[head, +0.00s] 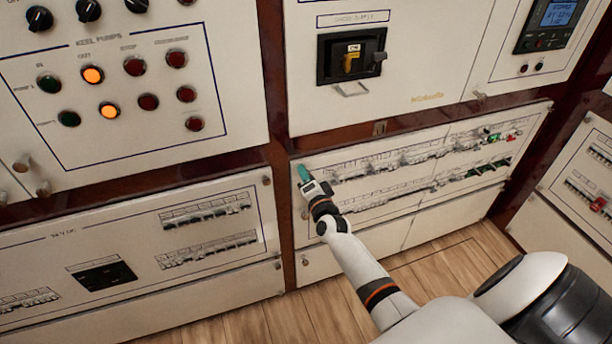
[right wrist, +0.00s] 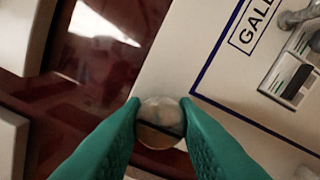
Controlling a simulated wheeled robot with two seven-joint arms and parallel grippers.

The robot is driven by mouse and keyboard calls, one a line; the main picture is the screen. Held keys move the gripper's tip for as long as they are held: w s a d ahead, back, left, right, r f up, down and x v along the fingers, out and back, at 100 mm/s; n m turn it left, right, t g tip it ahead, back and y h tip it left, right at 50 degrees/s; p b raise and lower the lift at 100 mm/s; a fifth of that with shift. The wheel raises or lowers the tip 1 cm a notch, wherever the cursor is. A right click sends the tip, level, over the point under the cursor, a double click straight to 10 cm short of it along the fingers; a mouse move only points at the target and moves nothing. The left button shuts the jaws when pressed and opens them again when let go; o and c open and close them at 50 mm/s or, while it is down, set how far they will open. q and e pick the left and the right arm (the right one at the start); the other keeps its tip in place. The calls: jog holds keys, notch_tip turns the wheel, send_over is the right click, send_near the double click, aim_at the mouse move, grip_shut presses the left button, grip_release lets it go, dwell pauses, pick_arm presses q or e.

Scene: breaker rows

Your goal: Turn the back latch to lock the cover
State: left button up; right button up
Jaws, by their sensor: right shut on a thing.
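The latch (right wrist: 160,118) is a round metal knob with a dark slot across it, at the edge of a cream panel in the right wrist view. My right gripper (right wrist: 160,112) has its green fingers closed on either side of this knob. In the head view my right gripper (head: 305,176) is at the upper left corner of the lower middle breaker panel (head: 400,222), and it hides the latch there. The panel lies against its frame. My left gripper is not in view.
Breaker rows (head: 400,160) run along the panel to the right of my gripper. A dark red frame post (head: 278,190) stands just left of it. Another breaker panel (head: 130,250) is further left. Wooden floor (head: 300,315) lies below.

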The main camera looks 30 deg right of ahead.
dwell(0.3)
jog(key=o, duration=1)
jog(key=shift+s, duration=0.1)
jog(key=v, duration=1.1)
jog(key=shift+s+f, duration=0.1)
jog(key=shift+s, duration=0.3)
